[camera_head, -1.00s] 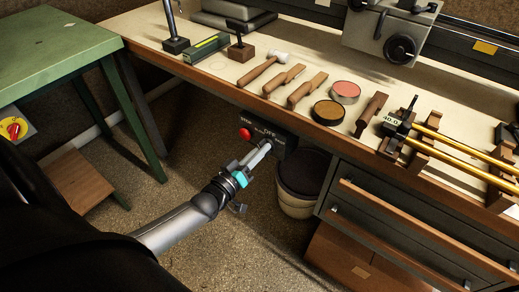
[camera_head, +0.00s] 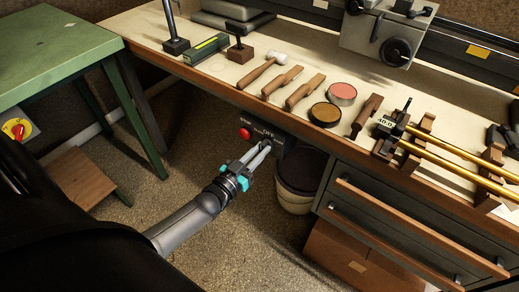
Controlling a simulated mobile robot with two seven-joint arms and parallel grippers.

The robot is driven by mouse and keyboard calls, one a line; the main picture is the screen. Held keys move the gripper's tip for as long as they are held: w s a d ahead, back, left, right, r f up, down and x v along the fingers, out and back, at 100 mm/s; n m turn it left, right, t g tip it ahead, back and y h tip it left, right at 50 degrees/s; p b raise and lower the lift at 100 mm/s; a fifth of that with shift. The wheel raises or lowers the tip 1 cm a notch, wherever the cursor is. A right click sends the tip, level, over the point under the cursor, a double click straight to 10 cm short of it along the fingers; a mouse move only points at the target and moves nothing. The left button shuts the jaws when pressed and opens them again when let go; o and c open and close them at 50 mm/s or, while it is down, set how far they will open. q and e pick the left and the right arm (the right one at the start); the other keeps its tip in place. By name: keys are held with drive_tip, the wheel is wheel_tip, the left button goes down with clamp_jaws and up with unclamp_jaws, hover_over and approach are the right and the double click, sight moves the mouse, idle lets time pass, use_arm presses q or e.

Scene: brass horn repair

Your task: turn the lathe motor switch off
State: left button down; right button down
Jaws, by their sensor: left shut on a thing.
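The dark switch panel (camera_head: 287,141) hangs under the front edge of the wooden bench. It carries a round red button (camera_head: 245,133) on its left and an OFF label to the right. My left gripper (camera_head: 264,146) reaches up to the panel from below left. Its two fingers are shut on the lathe motor switch, just below the OFF label. The fingers hide most of the switch, so I cannot read its exact position. My right gripper is not in view.
A bin (camera_head: 299,182) stands under the bench, right of the gripper. Drawers (camera_head: 400,226) are further right.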

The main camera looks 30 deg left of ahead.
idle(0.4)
use_arm(q)
drive_tip(key=c, duration=0.8)
unclamp_jaws()
drive_tip(key=shift+c, duration=0.2)
drive_tip(key=shift+s, duration=0.6)
drive_tip(key=s+a+p, duration=0.1)
drive_tip(key=s+p, duration=0.2)
drive_tip(key=s, duration=1.1)
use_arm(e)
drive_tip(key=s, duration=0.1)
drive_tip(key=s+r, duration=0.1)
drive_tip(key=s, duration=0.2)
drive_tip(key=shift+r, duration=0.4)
